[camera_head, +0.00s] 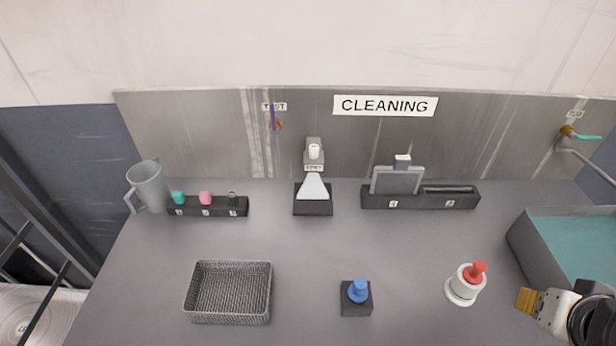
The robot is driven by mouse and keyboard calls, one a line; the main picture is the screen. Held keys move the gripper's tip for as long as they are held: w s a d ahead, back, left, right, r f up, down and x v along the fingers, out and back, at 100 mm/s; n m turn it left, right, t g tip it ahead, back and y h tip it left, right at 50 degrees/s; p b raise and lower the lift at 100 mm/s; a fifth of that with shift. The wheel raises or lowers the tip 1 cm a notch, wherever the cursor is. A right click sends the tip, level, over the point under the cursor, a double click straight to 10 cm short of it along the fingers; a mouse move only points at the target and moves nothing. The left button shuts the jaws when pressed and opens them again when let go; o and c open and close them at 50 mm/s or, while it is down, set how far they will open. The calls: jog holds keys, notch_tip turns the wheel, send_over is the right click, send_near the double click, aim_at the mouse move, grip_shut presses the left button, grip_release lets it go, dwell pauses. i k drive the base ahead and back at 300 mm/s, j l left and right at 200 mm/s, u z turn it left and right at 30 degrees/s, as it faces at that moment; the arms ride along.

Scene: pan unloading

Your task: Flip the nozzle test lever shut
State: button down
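The test lever (272,116) is a thin purple handle on a small brass valve on the steel back panel. It stands upright, in front of a small label that reads TEST. The nozzle (314,186) is a pale flared piece below and to the right of the lever, over a dark base. My gripper (525,300) shows at the lower right edge, with yellowish tips pointing left. It is far from the lever and touches nothing that I can make out. Whether its fingers are apart is too small to tell.
A wire basket (228,318), a blue knob (359,290) and a red-topped white button (465,288) stand on the counter. A grey jug (150,186) is at left. A teal-handled tap (584,136) is above a sink (540,250) at right. The middle counter is mostly clear.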

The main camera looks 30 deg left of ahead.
aim_at(275, 131)
jog(key=j+u, duration=0.9)
jog(key=i+l, duration=0.05)
